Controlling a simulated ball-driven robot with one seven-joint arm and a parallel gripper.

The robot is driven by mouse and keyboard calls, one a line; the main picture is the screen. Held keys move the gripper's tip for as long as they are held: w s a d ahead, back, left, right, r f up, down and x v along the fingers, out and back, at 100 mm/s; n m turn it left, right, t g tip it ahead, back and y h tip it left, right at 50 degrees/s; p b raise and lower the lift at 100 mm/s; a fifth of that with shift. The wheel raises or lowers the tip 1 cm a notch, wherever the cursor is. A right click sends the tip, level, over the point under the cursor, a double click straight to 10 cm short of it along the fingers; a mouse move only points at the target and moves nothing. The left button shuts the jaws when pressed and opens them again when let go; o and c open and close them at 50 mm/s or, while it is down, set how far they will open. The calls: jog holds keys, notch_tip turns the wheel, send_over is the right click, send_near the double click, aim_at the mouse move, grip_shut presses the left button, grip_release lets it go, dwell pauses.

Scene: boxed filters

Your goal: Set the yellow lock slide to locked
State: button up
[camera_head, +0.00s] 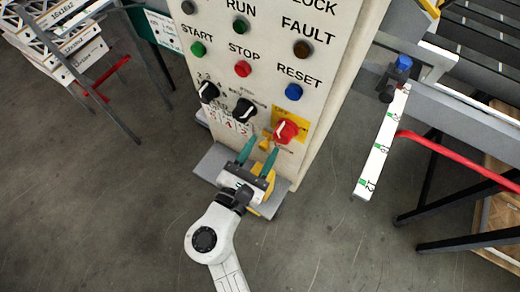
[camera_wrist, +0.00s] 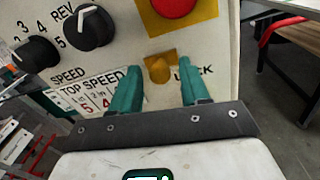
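The yellow lock slide (camera_wrist: 159,70) is a small yellow piece on the panel face, beside the LOCK lettering and below the red knob on its yellow plate. In the head view the lock slide (camera_head: 265,144) is small and its position is hard to read. My gripper (camera_head: 259,155) reaches up to the panel with its two green fingers apart. In the wrist view my gripper (camera_wrist: 160,85) has one finger on each side of the slide, with gaps visible on both sides. Whether the fingertips touch the panel cannot be told.
The control panel (camera_head: 262,20) carries a red rotary knob (camera_head: 286,131), black selector knobs (camera_head: 244,110) and a blue RESET button (camera_head: 293,92). A white ruled bar (camera_head: 382,145) and a red rail (camera_head: 450,153) stand to the right.

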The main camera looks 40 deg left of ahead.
grip_shut()
dwell(0.3)
jog(key=shift+w+d+p, duration=0.2)
jog(key=shift+w+d, duration=0.05)
jog(key=shift+d, duration=0.7)
jog(key=shift+w+d+p, duration=0.2)
jog(key=shift+w+d, duration=0.05)
jog(key=shift+d, duration=0.7)
jog(key=shift+o, duration=0.7)
grip_release()
jog(key=shift+d, duration=0.1)
jog(key=shift+s, duration=0.1)
